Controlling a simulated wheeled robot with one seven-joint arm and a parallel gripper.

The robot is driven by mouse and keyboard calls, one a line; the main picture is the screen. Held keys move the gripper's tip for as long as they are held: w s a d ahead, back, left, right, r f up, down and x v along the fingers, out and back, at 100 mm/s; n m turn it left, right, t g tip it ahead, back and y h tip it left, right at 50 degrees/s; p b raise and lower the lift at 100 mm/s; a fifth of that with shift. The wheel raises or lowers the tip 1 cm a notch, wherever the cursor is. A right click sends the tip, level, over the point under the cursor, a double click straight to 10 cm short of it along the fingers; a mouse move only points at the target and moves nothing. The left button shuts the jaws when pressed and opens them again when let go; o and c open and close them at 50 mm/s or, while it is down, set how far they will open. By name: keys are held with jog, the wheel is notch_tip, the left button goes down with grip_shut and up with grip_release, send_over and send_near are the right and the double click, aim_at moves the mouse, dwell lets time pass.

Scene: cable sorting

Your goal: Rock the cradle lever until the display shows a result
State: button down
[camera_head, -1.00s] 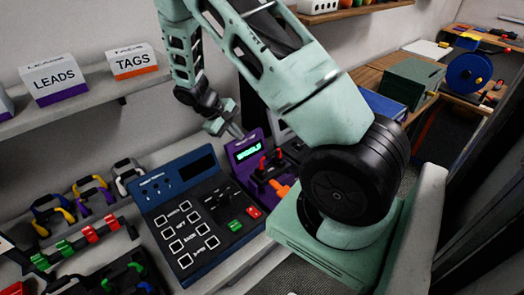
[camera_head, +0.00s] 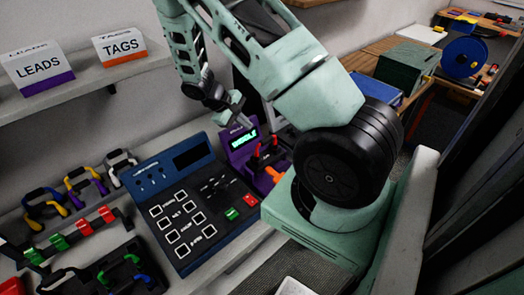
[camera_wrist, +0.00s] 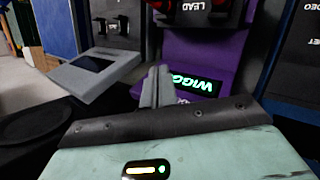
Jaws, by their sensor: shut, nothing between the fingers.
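The purple cradle unit (camera_head: 237,152) stands right of the blue tester panel, with a lit green display (camera_head: 244,139) that seems to read "WIGGLE". Red clips (camera_head: 266,151) and an orange part (camera_head: 274,174), perhaps the lever, show on it, partly hidden by my arm. My gripper (camera_head: 238,113) is above the back of the unit, near the display. In the wrist view my gripper (camera_wrist: 158,84) is shut and empty, its fingers overlapping the left end of the display (camera_wrist: 196,84). The orange part cannot be made out there.
The blue tester panel (camera_head: 181,219) with buttons is left of the unit. Coloured cable loops (camera_head: 84,182) and a rack of clips (camera_head: 75,236) lie farther left. A shelf (camera_head: 70,97) with LEADS and TAGS boxes is above. A grey tilted panel (camera_wrist: 94,67) shows in the wrist view.

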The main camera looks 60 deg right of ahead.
jog(key=b, duration=0.3)
send_near(267, 151)
jog(key=shift+d+f, duration=1.2)
jog(key=shift+d, duration=0.1)
jog(key=shift+s+f, duration=0.1)
jog(key=shift+s, duration=0.05)
dwell(0.6)
jog(key=shift+s+a+f, duration=0.1)
jog(key=shift+s+f, duration=0.05)
jog(key=shift+s, duration=0.05)
jog(key=shift+s+a+f+b, duration=0.1)
jog(key=shift+s+f+b, duration=0.35)
jog(key=shift+s, duration=0.1)
dwell(1.1)
jog(key=shift+w+r, duration=0.1)
dwell(0.5)
jog(key=shift+w+r+p, duration=0.65)
jog(key=shift+w+p, duration=0.1)
jog(key=shift+w+d+r+p, duration=0.2)
jog(key=shift+w+r+p, duration=0.3)
jog(key=shift+w, duration=0.15)
jog(key=shift+w+d+r+p, duration=0.2)
jog(key=shift+w+r+p, duration=0.25)
jog(key=shift+w, duration=0.2)
jog(key=shift+w+d+r+p, duration=0.25)
jog(key=shift+w+r+p, duration=0.15)
jog(key=shift+w+r, duration=0.2)
